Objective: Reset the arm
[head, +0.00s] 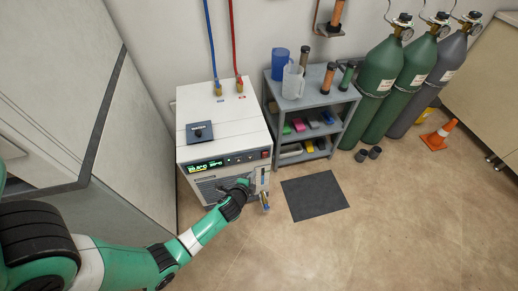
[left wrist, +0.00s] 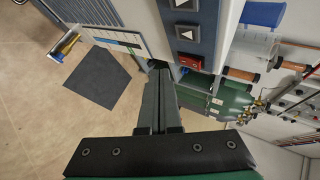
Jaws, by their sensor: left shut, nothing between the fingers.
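My left arm reaches in from the left in the head view. Its gripper (head: 245,184) is in front of the right part of the white chiller's front panel, below the red switch (head: 265,154). In the left wrist view the gripper's fingers (left wrist: 160,72) are together with nothing between them. The fingertips appear close to the chiller's front (left wrist: 198,15) and near the red switch (left wrist: 189,62); whether they touch it I cannot tell. The white chiller (head: 222,125) has a lit green display (head: 205,166). My right gripper is not in view.
A brass valve with a blue part (head: 265,202) sits low on the chiller's front, close to the gripper. A grey shelf cart (head: 318,98) stands right of the chiller, then green gas cylinders (head: 380,85). A dark mat (head: 314,195) lies on otherwise open floor.

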